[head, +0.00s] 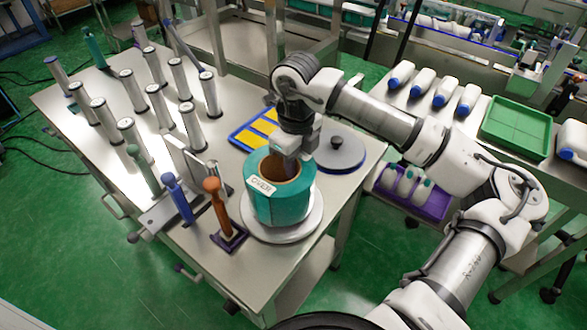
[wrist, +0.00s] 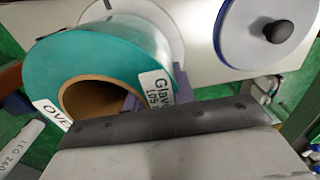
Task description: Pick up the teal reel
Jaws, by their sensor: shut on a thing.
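The teal reel (head: 262,207) is a thick roll with a brown cardboard core and a white label. It is upright over a pale round plate (head: 252,231) at the table's near right corner; I cannot tell whether it touches the plate. My gripper (head: 291,158) comes down from above and is shut on the reel's wall at its upper rim. In the wrist view the teal reel (wrist: 55,68) fills the left side, its core open. A purple-grey finger of my gripper shows inside the core, and part of the grip is hidden by the gripper body.
An orange-handled tool (head: 216,200) and a blue-handled one (head: 178,198) stand close left of the reel. A grey disc with a black knob (head: 338,150) and a blue tray with yellow pieces (head: 257,128) lie behind. Several metal cylinders fill the table's left. A green tray (head: 516,130) stands at right.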

